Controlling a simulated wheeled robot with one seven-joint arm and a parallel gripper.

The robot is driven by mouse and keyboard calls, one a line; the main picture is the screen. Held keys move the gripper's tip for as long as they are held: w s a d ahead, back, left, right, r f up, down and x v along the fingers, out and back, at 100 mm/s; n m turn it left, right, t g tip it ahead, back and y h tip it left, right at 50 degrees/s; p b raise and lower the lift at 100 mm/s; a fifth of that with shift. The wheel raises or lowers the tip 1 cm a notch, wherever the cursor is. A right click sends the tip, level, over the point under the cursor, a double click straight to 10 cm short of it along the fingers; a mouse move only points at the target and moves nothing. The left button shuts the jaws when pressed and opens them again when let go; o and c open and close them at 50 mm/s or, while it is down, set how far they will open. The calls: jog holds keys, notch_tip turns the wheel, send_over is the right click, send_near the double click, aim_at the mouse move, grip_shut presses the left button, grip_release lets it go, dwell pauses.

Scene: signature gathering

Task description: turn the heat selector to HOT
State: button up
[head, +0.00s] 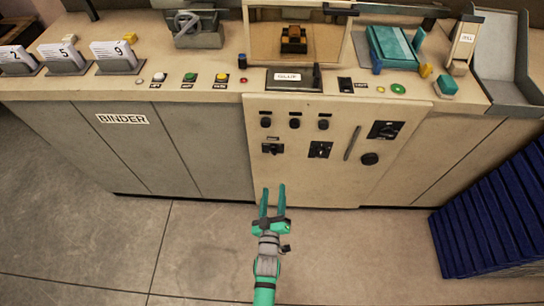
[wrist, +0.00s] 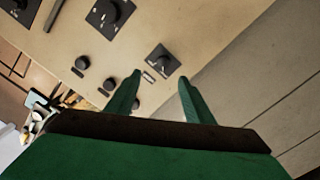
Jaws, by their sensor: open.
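The beige control panel (head: 340,180) on the machine's front carries black selectors on dark plates. The left selector (head: 272,148) also shows in the wrist view (wrist: 162,60), ahead of the fingertips. The middle selector (head: 320,149) is larger, and another dark plate with a knob (head: 385,130) sits at the upper right. The labels are too small to read, so I cannot tell which is the heat selector. My gripper (head: 273,188) is open and empty. In the wrist view its fingers (wrist: 160,80) point toward the left selector, apart from it.
Three black knobs (head: 295,124) sit above the selectors. A vertical bar (head: 352,143) and a round knob (head: 369,158) are to their right. Grey cabinet doors marked BINDER (head: 122,150) are on the left. Stacked blue items (head: 490,220) stand at the right. The floor before the panel is clear.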

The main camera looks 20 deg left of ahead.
jog(key=n, duration=0.1)
send_near(272, 153)
jog(key=shift+y, duration=0.3)
jog(key=x, duration=0.8)
jog(key=shift+w+d+f, duration=0.15)
jog(key=shift+w, duration=0.1)
jog(key=c, duration=1)
